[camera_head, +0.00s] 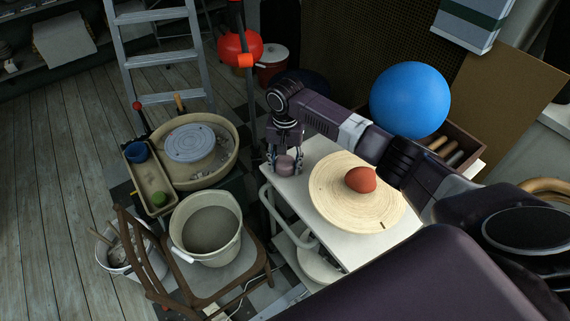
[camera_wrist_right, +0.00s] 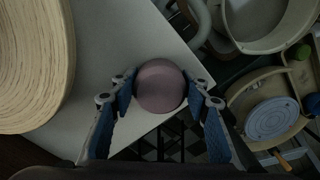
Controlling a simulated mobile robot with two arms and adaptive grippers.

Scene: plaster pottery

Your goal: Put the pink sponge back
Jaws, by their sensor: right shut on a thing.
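The pink sponge (camera_head: 285,167) is a small, round, dull mauve-pink piece at the left corner of the white table (camera_head: 294,192). My right gripper (camera_head: 286,164) is shut on it. In the right wrist view the pink sponge (camera_wrist_right: 160,86) sits between the two blue-padded fingers of the right gripper (camera_wrist_right: 160,92), over the table corner. I cannot tell whether the sponge touches the tabletop. My left gripper is not in view.
A round wooden bat (camera_head: 335,203) with a red-brown lump (camera_head: 360,179) lies on the table. A blue ball (camera_head: 410,100) is behind my arm. Left are a potter's wheel (camera_head: 190,142), a narrow tray (camera_head: 146,186) with a green piece (camera_head: 160,198), and a bucket (camera_head: 207,228) on a chair.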

